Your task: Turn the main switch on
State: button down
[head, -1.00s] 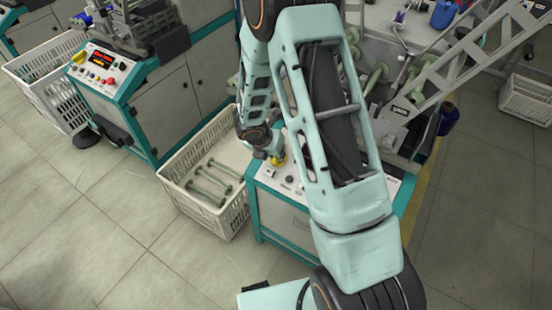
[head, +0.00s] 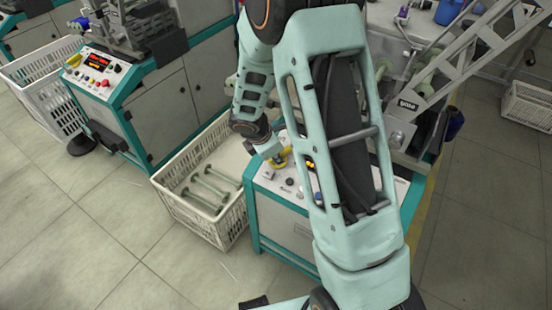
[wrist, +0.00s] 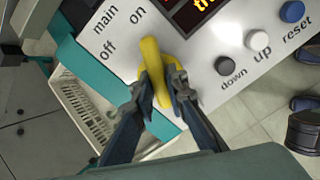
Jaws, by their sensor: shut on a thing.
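The main switch (wrist: 151,58) is a yellow rotary knob with a long handle, on a white panel beside the printed words "main", "off" and "on". Its handle stands nearly upright in the wrist view, with its upper end near "on" and "off" to the left. My gripper (wrist: 159,82) is shut on the handle, one dark finger on each side. In the head view the yellow switch (head: 281,160) shows at the panel's far left edge, partly hidden by my wrist.
The panel (wrist: 222,52) also carries a lit display (wrist: 200,10), a grey "down" knob (wrist: 223,65), a white "up" knob (wrist: 257,38) and a blue "reset" knob (wrist: 292,11). A white crate (head: 208,222) with several green bobbins (head: 213,180) stands left of the machine.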

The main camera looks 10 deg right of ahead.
dwell(0.4)
jog(key=c, duration=1.9)
grip_release()
jog(key=shift+c, duration=0.2)
jog(key=shift+r, duration=0.15)
jog(key=v, duration=1.1)
jog(key=shift+s+a+r, duration=0.2)
jog(key=shift+r, duration=0.15)
jog(key=shift+m, duration=0.3)
